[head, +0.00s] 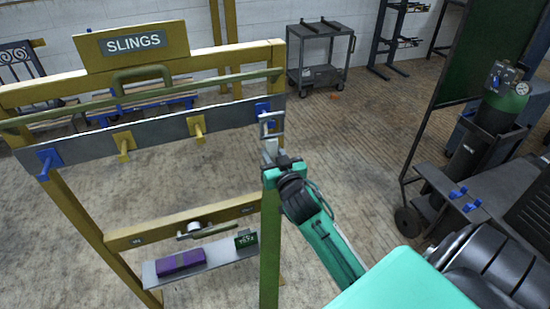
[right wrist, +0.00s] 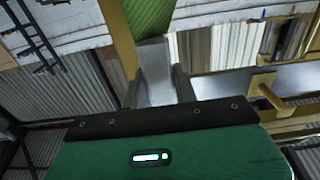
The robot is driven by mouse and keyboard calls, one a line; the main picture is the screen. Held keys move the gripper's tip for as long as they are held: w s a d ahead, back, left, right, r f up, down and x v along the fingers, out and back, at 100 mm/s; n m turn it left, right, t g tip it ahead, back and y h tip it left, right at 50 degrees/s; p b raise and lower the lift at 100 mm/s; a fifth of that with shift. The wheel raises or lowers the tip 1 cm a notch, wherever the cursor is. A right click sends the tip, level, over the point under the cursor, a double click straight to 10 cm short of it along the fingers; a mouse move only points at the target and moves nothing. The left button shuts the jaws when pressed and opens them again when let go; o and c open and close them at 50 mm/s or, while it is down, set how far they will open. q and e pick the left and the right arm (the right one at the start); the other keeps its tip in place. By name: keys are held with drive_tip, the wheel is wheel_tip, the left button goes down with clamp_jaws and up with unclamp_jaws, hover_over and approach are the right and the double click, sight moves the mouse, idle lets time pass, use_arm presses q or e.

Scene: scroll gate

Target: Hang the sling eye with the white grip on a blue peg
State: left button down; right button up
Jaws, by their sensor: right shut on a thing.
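My right gripper (head: 270,148) is shut on the pale white grip (right wrist: 155,72) of a sling, at the right end of the rack. The sling's green strap (head: 270,240) hangs straight down below the gripper; it also shows in the right wrist view (right wrist: 150,15). The sling's eye is hard to make out. A blue peg (head: 263,110) is on the rack board's right end, close behind the gripper and partly hidden. I cannot tell whether the sling touches it. Another blue peg (head: 47,163) is at the board's left end. My left gripper is not in view.
Two yellow pegs (head: 123,144) (head: 197,127) stand between the blue ones. A green bar (head: 190,85) with a handle runs across the rack above the board. A lower shelf (head: 220,250) bears a purple block (head: 180,262). A cart with a gas cylinder (head: 495,110) stands at right.

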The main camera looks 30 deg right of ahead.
drive_tip(key=shift+w+d, duration=0.15)
drive_tip(key=shift+w, duration=0.5)
drive_tip(key=shift+w+d+b, duration=0.15)
drive_tip(key=shift+w+b, duration=0.2)
drive_tip(key=shift+w, duration=0.3)
drive_tip(key=shift+w+d+f, duration=0.15)
drive_tip(key=shift+w+f, duration=0.25)
drive_tip(key=shift+w, duration=0.2)
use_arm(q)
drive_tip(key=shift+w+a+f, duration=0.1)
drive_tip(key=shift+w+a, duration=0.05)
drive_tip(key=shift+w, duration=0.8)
use_arm(e)
drive_tip(key=shift+w+f, duration=0.1)
drive_tip(key=shift+f, duration=0.1)
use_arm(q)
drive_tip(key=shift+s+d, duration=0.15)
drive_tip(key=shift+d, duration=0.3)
use_arm(e)
drive_tip(key=o, duration=1.1)
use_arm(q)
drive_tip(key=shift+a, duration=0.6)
use_arm(e)
drive_tip(key=o, duration=0.3)
